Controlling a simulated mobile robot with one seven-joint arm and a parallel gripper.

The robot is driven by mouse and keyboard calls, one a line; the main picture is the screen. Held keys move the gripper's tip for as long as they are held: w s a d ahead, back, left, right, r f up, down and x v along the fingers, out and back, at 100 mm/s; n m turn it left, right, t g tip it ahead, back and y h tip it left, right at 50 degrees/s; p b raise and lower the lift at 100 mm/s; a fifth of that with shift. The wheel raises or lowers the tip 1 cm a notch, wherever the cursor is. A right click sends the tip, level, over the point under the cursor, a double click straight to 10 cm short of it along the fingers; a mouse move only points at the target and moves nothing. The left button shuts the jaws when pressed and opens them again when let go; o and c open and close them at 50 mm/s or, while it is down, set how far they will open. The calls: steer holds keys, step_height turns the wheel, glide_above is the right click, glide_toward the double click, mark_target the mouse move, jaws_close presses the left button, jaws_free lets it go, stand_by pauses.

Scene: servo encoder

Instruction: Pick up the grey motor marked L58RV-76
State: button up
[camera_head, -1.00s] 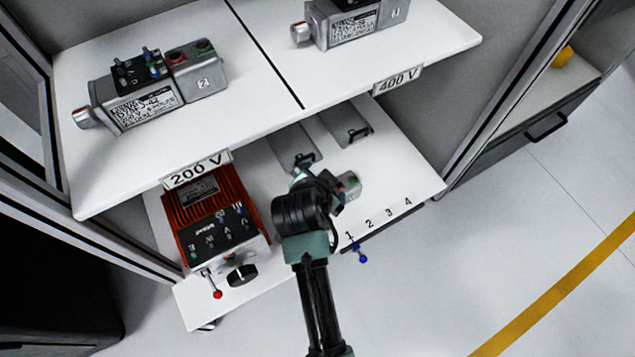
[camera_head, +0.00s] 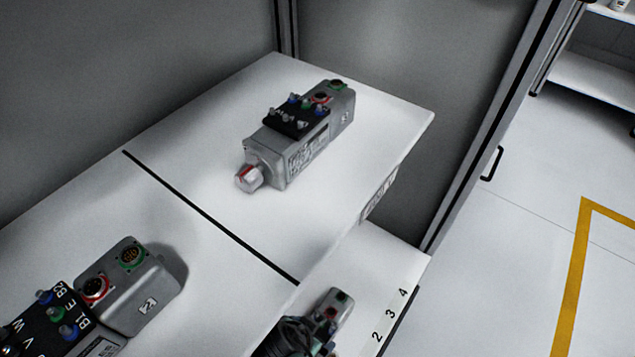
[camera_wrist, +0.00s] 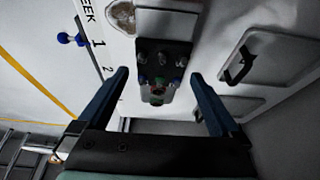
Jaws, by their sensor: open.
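Three grey motors show in the head view, and I cannot read L58RV-76 on any of them. One motor (camera_head: 322,146) lies on the right part of the upper shelf, its label too blurred to read. The third motor (camera_head: 336,303) is on the lower shelf, partly hidden by my arm. In the wrist view, a motor with a black terminal block (camera_wrist: 163,62) sits between the open fingers of my gripper (camera_wrist: 160,76), apparently not gripped.
The upper shelf (camera_head: 190,170) has a black dividing line and free room around the motors. The lower shelf (camera_head: 385,262) carries numbers along its edge.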

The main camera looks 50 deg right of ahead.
mark_target(320, 329)
steer(key=b+x, duration=0.1)
steer(key=x, duration=0.2)
steer(key=shift+f, duration=0.1)
steer(key=b+x, duration=0.5)
steer(key=c, duration=1.6)
steer(key=shift+w, duration=0.15)
